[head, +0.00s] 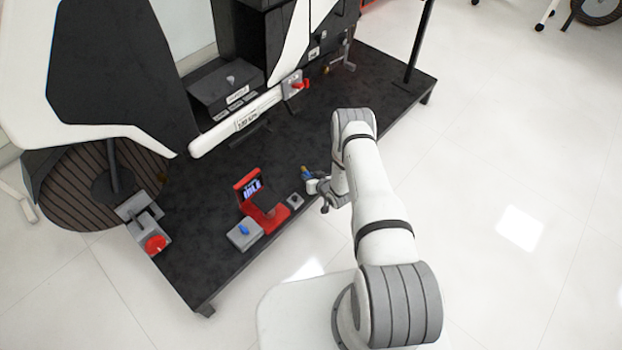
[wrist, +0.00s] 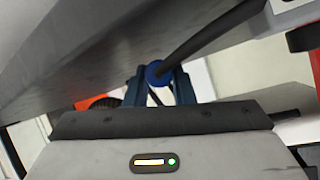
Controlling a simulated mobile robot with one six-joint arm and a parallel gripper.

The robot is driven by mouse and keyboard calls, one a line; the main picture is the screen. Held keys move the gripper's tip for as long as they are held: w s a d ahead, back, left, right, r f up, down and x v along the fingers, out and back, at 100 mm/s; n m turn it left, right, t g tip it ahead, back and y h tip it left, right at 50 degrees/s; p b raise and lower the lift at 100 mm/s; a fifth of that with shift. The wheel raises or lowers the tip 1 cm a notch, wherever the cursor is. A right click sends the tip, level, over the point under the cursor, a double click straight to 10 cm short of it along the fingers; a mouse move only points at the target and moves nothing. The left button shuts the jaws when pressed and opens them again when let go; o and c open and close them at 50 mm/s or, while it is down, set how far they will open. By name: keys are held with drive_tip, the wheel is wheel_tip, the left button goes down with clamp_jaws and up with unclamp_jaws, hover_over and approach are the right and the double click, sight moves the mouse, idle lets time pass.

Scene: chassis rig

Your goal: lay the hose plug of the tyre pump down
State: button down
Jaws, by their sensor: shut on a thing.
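My gripper (head: 309,177) is shut above the right front part of the black platform (head: 330,130), between its blue fingers in the wrist view (wrist: 162,88). In the head view the plug is a tiny blue and brass-coloured spot at the fingertips. A red device with a lit screen (head: 249,187) stands left of the gripper; I cannot tell if it is the tyre pump. The plug's far end is hidden.
A grey box with a blue part on top (head: 243,236) stands at the front edge. A grey fixture with a red knob (head: 155,243) is further left.

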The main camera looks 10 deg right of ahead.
drive_tip(key=shift+f, duration=0.1)
drive_tip(key=shift+f+b, duration=0.4)
drive_tip(key=shift+f, duration=0.15)
drive_tip(key=c, duration=1.4)
unclamp_jaws()
drive_tip(key=shift+o, duration=0.8)
drive_tip(key=shift+d, duration=0.15)
